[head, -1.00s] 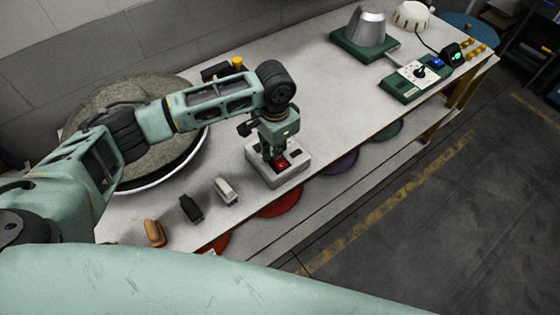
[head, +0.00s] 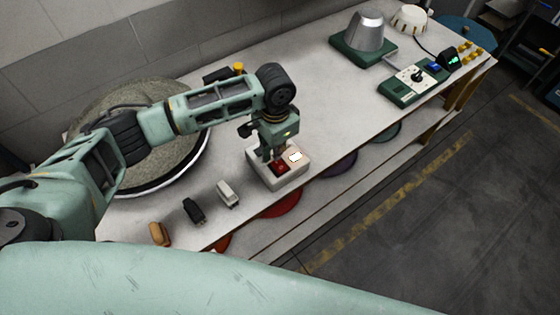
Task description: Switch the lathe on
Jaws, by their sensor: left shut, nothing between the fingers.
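A pale switch box (head: 291,178) sits near the front edge of the bench. On its top are a red switch (head: 281,167) and a small window (head: 295,157) that glows white. My left gripper (head: 269,157) is shut and empty, pointing down over the box at the red switch. Whether its tips touch the switch is too small to tell. A large round grey disc (head: 183,158) with a pale rim is on the left, partly hidden behind my left arm. Which machine is the lathe I cannot tell. My right gripper is out of view.
A grey cone (head: 367,31) stands on a green base at the back, near a green control panel (head: 408,85) with a black knob. Small white (head: 228,193), black (head: 193,211) and tan (head: 159,233) items line the front left edge. Mid-bench is clear.

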